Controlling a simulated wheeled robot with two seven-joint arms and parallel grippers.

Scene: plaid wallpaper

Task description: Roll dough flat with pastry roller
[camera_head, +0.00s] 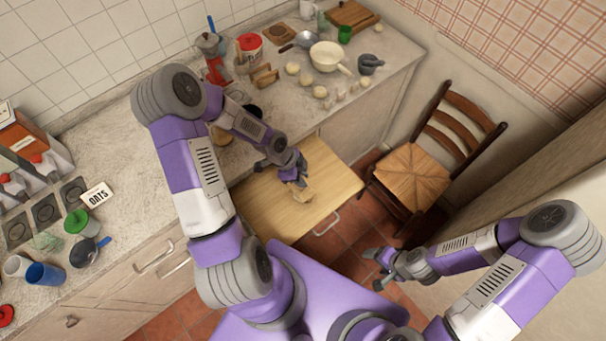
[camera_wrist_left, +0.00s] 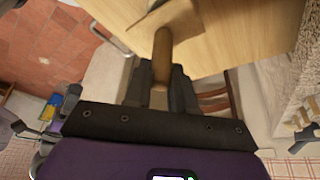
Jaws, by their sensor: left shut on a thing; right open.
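My left gripper (camera_head: 292,172) is shut on the wooden handle of the pastry roller (camera_wrist_left: 162,52), low over the pull-out wooden board (camera_head: 255,205). In the left wrist view the handle stands between the two dark fingers of the gripper (camera_wrist_left: 162,78), and a wider tan part lies beyond it against the board (camera_wrist_left: 225,35). In the head view a small tan shape (camera_head: 303,193) shows just below the gripper. I cannot tell roller head from dough there. My right gripper (camera_head: 378,268) is open and empty, over the floor right of the board.
A wooden chair with a woven seat (camera_head: 413,178) stands right of the board. The counter behind holds a cream pan (camera_head: 327,56), a mortar (camera_head: 370,63), several pale round items and a moka pot (camera_head: 210,44).

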